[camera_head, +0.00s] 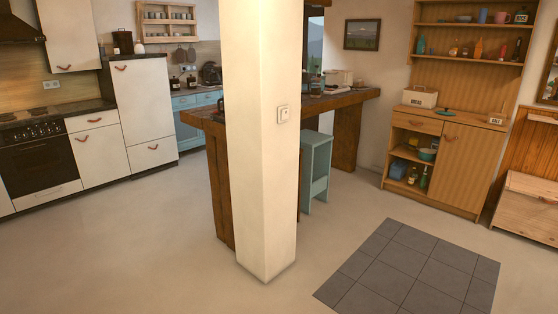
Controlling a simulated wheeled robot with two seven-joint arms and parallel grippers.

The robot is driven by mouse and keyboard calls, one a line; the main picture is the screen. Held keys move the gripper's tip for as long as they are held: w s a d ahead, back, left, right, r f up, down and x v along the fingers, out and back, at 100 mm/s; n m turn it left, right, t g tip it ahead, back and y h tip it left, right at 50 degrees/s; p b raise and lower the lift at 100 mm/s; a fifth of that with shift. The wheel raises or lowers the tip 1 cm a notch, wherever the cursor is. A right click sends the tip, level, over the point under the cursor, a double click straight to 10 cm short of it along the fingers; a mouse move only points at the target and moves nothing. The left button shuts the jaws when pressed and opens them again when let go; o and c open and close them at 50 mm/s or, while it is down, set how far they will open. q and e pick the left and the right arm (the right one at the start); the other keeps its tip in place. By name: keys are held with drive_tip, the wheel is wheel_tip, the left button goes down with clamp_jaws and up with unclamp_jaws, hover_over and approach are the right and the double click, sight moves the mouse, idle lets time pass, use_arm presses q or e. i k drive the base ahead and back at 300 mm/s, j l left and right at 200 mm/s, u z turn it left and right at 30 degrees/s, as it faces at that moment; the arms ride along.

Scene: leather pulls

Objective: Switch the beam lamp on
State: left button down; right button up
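A small white wall switch (282,114) is mounted on the right-hand face of a cream square pillar (262,190) in the middle of the view. It is too small to tell its position. No lit lamp that I can single out as the beam lamp shows. Neither of my grippers is in view.
A wooden counter (345,101) runs behind the pillar, with a light-blue stool (317,165) beside it. A wooden cabinet (466,165) stands at the right, a stove (36,150) at the left. Grey floor tiles (415,268) lie front right. The floor before the pillar is clear.

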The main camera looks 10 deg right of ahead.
sight(285, 114)
drive_tip(key=i+l+z, duration=0.15)
drive_tip(key=i+z, duration=1)
drive_tip(key=i+l+u, duration=0.2)
drive_tip(key=i+u, duration=0.25)
drive_tip(key=i, duration=0.2)
drive_tip(key=i+l+u, duration=0.45)
drive_tip(key=i, duration=0.2)
drive_tip(key=i+l+u, duration=0.5)
drive_tip(key=i+l, duration=0.05)
